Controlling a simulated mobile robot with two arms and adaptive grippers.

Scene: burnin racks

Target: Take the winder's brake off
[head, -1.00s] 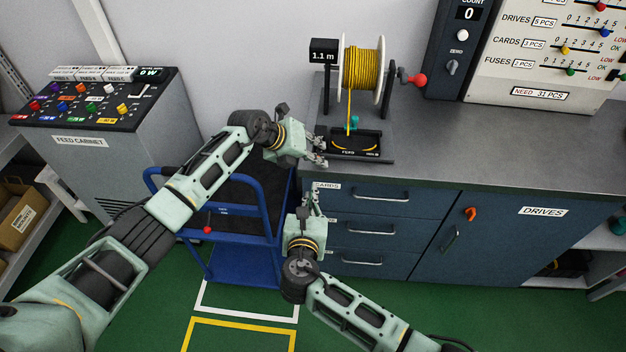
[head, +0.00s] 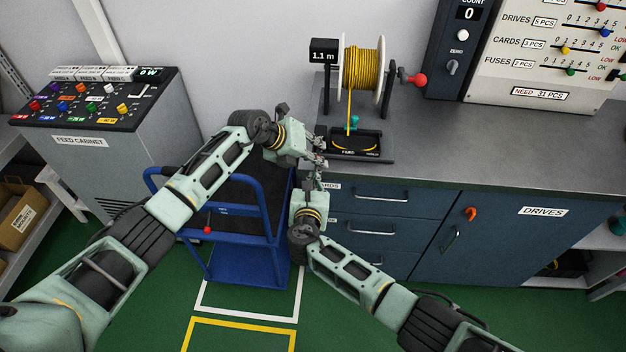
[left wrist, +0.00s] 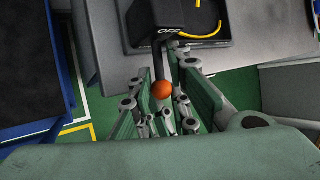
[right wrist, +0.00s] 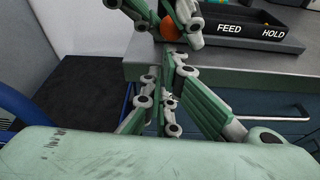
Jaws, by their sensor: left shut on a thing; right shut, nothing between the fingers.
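The winder (head: 362,68) stands on the bench, with yellow wire on its spool and a red-knobbed crank (head: 412,79). Its front tray (right wrist: 262,20) is marked FEED and HOLD. The brake lever's orange ball (left wrist: 162,90) shows in the left wrist view, below a black block marked OFF; it is partly hidden behind fingers in the right wrist view (right wrist: 171,26). My left gripper (head: 320,152) is shut on the lever at the tray's left side. My right gripper (head: 318,172) is shut and empty, just below the left one, before the bench edge.
A blue cart (head: 240,245) stands left of the drawers (head: 385,205). The feed cabinet (head: 110,140) is further left. The bench top (head: 480,145) right of the winder is clear. A count panel (head: 455,65) stands at the back right.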

